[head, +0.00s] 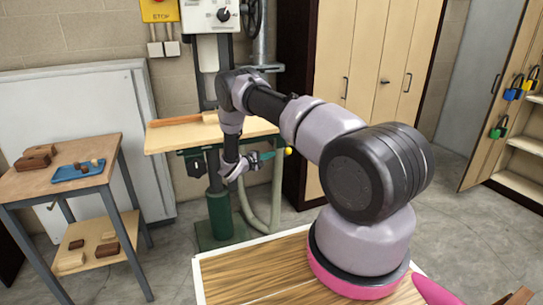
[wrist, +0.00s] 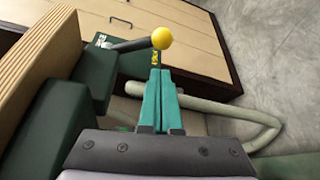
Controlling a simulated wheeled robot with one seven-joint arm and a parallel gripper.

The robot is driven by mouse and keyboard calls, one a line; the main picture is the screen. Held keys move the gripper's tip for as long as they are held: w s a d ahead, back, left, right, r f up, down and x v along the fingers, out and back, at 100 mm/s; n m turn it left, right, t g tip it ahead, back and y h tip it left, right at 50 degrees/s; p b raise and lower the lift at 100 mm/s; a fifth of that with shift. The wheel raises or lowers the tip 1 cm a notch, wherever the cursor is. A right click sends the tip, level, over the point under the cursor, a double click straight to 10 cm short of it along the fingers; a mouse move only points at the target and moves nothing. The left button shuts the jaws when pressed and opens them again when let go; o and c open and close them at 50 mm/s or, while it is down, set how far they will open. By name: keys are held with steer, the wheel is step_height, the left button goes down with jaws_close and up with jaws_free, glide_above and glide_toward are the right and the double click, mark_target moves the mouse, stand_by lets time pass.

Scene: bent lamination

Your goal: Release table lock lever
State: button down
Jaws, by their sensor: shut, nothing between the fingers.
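The lock lever is a dark rod (wrist: 132,44) ending in a yellow ball knob (wrist: 162,38) in the wrist view. The knob also shows small in the head view (head: 288,151), just right of my gripper (head: 266,155). My gripper's teal fingers (wrist: 157,78) are shut and empty, pointing up toward the knob. The knob appears just beyond the fingertips; I cannot tell whether they touch. The lever comes out of a dark green block (wrist: 95,72) under the machine's wooden table (head: 215,134). The lever's rod is too small to make out in the head view.
A side table (head: 98,150) with a blue tray (head: 78,171) and wooden blocks stands at left. A pale hose (wrist: 230,105) curves beside the fingers. The machine's green column (head: 219,215) stands below its table. Wooden cabinets (head: 385,60) stand behind; open floor lies right.

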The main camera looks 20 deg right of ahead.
steer(key=r+x, duration=0.1)
steer(key=x, duration=0.6)
steer(key=shift+d+f, duration=0.25)
steer(key=shift+f, duration=0.3)
steer(key=shift+w, duration=0.1)
steer(key=shift+s+r+n, duration=0.25)
steer(key=shift+s+n, duration=0.2)
steer(key=shift+n, duration=0.05)
steer(key=s+r+n+g, duration=0.1)
steer(key=s+r, duration=0.3)
steer(key=r, duration=0.2)
steer(key=shift+s+d+y, duration=0.15)
steer(key=shift+s+y, duration=0.15)
steer(key=shift+y, duration=0.1)
steer(key=shift+r, duration=0.2)
stand_by(0.4)
